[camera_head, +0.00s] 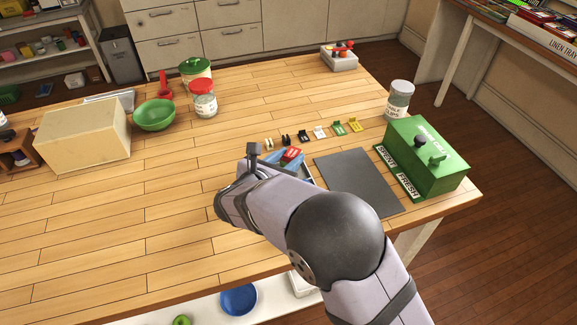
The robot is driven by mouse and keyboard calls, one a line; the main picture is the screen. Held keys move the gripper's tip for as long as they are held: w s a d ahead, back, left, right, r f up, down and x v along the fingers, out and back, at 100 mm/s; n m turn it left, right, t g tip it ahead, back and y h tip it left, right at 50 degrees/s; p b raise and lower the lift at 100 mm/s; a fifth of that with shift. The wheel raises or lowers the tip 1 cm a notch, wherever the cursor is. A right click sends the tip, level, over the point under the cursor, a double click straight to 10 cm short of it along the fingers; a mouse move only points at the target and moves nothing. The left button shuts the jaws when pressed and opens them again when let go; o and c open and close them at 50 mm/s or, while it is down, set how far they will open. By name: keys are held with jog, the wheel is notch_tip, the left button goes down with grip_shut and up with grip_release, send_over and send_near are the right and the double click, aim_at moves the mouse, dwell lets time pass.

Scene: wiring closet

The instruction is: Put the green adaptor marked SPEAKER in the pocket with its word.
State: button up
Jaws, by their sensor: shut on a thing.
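My gripper (253,152) is over the wooden table, just left of a blue tray (308,172). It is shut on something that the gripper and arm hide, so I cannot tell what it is. A small green piece (339,128) stands near the right end of a row of small pieces behind the tray. Its marking is too small to read, so I cannot tell whether it is the SPEAKER adaptor. A red piece (291,155) shows at the tray. My arm covers much of the tray, and I can make out no pocket words.
A dark grey mat (357,183) lies right of the tray. A green box (427,158) with SPENT and FRESH labels stands at the right edge. A green bowl (154,115) and cream box (82,134) are left. The front-left tabletop is clear.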

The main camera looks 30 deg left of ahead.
jog(key=shift+f+p, duration=0.35)
jog(key=shift+f, duration=1.45)
jog(key=shift+f, duration=0.2)
jog(key=o, duration=0.8)
jog(key=shift+r, duration=0.1)
jog(key=shift+r, duration=0.15)
jog(key=b+v, duration=0.2)
jog(key=v, duration=1)
